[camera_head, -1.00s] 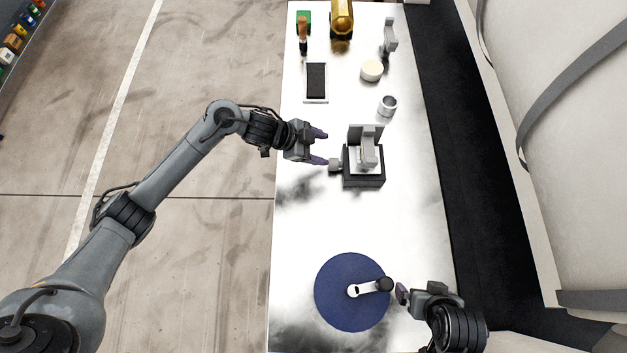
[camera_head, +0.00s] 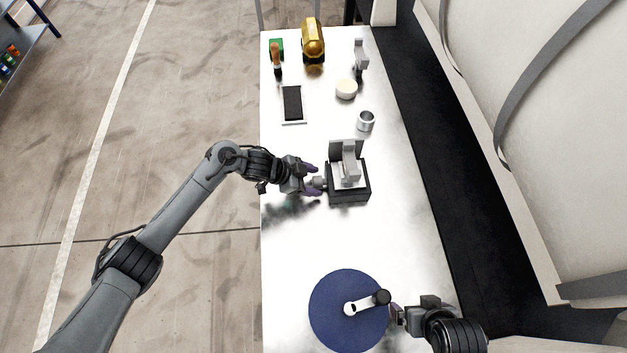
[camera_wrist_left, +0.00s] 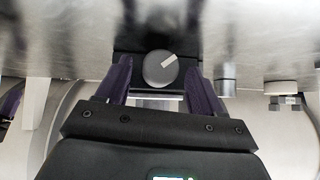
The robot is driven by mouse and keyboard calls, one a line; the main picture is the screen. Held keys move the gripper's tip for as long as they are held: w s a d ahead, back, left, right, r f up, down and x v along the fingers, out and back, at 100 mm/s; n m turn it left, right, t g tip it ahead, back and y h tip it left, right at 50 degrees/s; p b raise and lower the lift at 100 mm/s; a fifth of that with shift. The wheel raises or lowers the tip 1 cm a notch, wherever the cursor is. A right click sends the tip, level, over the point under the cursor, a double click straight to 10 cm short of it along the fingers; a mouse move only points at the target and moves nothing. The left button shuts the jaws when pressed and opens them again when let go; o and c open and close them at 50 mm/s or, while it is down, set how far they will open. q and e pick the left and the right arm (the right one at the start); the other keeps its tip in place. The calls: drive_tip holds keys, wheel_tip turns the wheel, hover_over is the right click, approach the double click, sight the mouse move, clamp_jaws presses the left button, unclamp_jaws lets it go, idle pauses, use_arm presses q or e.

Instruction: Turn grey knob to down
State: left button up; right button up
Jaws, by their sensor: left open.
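The grey knob (camera_head: 320,184) sits on the left side of a dark box-shaped fixture (camera_head: 348,194). In the left wrist view the knob (camera_wrist_left: 160,68) is a round grey face with a pale line pointing up and to the right. My left gripper (camera_head: 315,180) is open, with its purple fingers on either side of the knob. The left wrist view shows a finger to each side of it, with visible gaps. My right gripper (camera_head: 396,315) is beside the black crank handle (camera_head: 382,297); its finger gap is not clear.
The crank stands on a blue disc (camera_head: 335,333) at the near end of the table. Beyond the fixture are a metal cup (camera_head: 366,121), a cream round piece (camera_head: 346,89), a black pad (camera_head: 292,103) and a golden container (camera_head: 313,40). The table between fixture and disc is clear.

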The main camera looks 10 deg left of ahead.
use_arm(q)
drive_tip(key=shift+w+d+f, duration=0.1)
drive_tip(key=shift+d+f, duration=0.2)
drive_tip(key=shift+f, duration=0.05)
drive_tip(key=c, duration=1.1)
drive_tip(key=shift+o, duration=0.2)
drive_tip(key=shift+w+g, duration=0.1)
drive_tip(key=shift+g, duration=0.3)
drive_tip(key=shift+w+f+n+g, duration=0.1)
drive_tip(key=shift+n+g, duration=0.3)
drive_tip(key=shift+n, duration=0.1)
drive_tip(key=shift+a+g+h, duration=0.1)
drive_tip(key=shift+g+h, duration=0.2)
drive_tip(key=o, duration=1.1)
drive_tip(key=shift+c, duration=0.2)
